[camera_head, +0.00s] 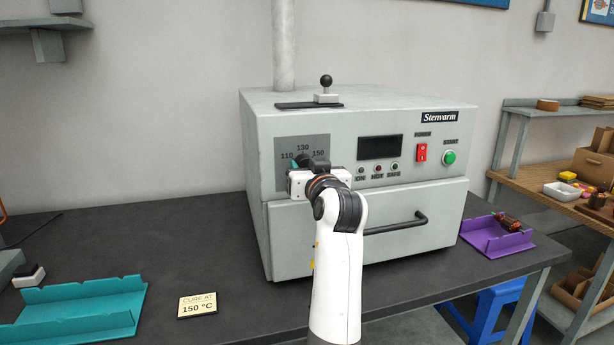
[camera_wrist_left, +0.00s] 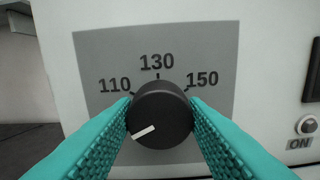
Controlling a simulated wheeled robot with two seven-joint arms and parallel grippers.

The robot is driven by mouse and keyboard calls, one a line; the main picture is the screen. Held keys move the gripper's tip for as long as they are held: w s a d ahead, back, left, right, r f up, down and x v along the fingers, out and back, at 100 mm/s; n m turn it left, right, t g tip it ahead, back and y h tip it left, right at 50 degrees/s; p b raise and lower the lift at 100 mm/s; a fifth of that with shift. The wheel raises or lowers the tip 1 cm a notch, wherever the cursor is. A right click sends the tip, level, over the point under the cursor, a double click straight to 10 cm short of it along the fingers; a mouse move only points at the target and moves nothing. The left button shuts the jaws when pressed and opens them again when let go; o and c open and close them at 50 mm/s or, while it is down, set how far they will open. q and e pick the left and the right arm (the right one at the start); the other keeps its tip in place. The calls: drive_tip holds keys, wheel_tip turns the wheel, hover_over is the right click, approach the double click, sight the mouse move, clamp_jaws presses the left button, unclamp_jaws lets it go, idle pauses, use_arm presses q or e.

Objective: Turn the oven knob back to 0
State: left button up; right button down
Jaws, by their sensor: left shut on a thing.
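The oven (camera_head: 365,230) is a grey box on the dark bench, with a dial plate (camera_head: 317,143) at its upper left front. The black round oven knob (camera_wrist_left: 160,112) sits between the two teal fingers of my left gripper (camera_wrist_left: 162,120) in the left wrist view, one finger on each side. The knob's white pointer mark points to the lower left, below the 110 label. The labels 110, 130 and 150 show; no 0 mark is visible. In the head view my left gripper (camera_head: 299,162) is at the dial and largely hides the knob. My right gripper is out of view.
A display, a red power switch (camera_head: 422,152) and a green start button (camera_head: 449,158) are right of the dial. The drawer handle (camera_head: 397,224) sticks out below. A "CURE AT 150 °C" card (camera_head: 198,305), teal tray (camera_head: 75,312) and purple tray (camera_head: 494,243) lie on the bench.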

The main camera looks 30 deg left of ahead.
use_arm(q)
drive_tip(key=shift+f+n, duration=0.15)
drive_tip(key=shift+n, duration=0.25)
drive_tip(key=o, duration=1)
